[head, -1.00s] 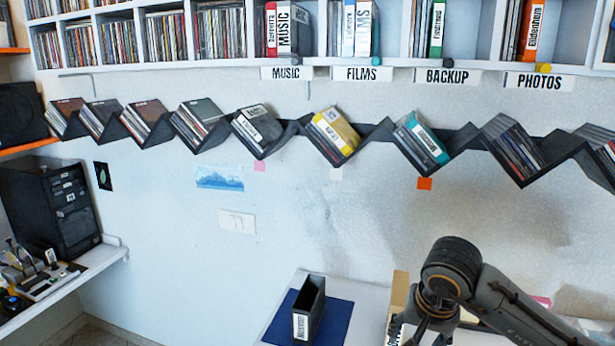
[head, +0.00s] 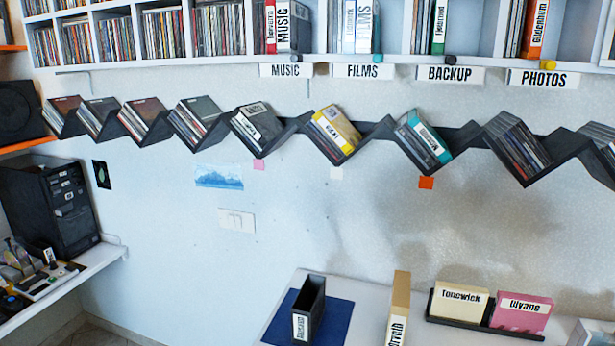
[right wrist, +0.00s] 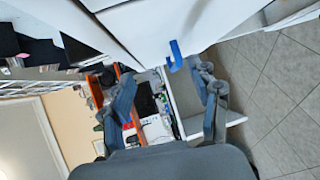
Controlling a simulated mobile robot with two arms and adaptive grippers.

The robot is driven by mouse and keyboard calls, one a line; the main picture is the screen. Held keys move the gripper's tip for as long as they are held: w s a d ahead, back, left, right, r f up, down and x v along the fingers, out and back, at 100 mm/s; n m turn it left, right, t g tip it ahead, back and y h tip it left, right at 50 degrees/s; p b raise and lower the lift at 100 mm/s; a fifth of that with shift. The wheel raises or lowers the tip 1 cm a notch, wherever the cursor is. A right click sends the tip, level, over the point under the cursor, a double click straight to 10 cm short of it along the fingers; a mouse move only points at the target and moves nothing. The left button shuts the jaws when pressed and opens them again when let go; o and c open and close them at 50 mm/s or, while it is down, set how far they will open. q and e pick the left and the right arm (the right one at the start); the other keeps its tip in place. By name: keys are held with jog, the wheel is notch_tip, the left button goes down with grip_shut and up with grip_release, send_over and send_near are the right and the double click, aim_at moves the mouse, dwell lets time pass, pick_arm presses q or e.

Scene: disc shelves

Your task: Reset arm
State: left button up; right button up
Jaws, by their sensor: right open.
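My right gripper (right wrist: 165,100) shows in the right wrist view with its two fingers spread apart and nothing between them. Beyond the fingers that view shows a tilted scene with shelving, a desk and a tiled floor. In the head view neither of my grippers nor either arm is visible. My left gripper is in no view.
In the head view a white table holds a black box (head: 312,308) on a blue mat (head: 337,322), a tan upright case (head: 400,295), and a black tray (head: 470,323) with cream and pink cases. Zigzag disc shelves (head: 375,130) line the wall.

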jog(key=s+d+f+m+g+h, duration=0.2)
jog(key=s+d+f+m+h, duration=0.25)
jog(key=s+f+m, duration=0.5)
jog(key=s+d+f+m+g+h, duration=0.2)
jog(key=s+d+f+m+h, duration=0.3)
jog(key=s+f, duration=0.75)
jog(key=s+d+f+m+g, duration=0.1)
jog(key=s+f+m+g, duration=0.2)
jog(key=s, duration=1)
jog(key=s+d+f+m+g, duration=0.1)
jog(key=s+f+m+g, duration=0.3)
jog(key=s, duration=0.9)
notch_tip(320, 180, down, 5)
jog(key=shift+r+m+h, duration=0.1)
jog(key=shift+m+h, duration=0.25)
jog(key=shift+m, duration=0.9)
jog(key=shift+d, duration=0.1)
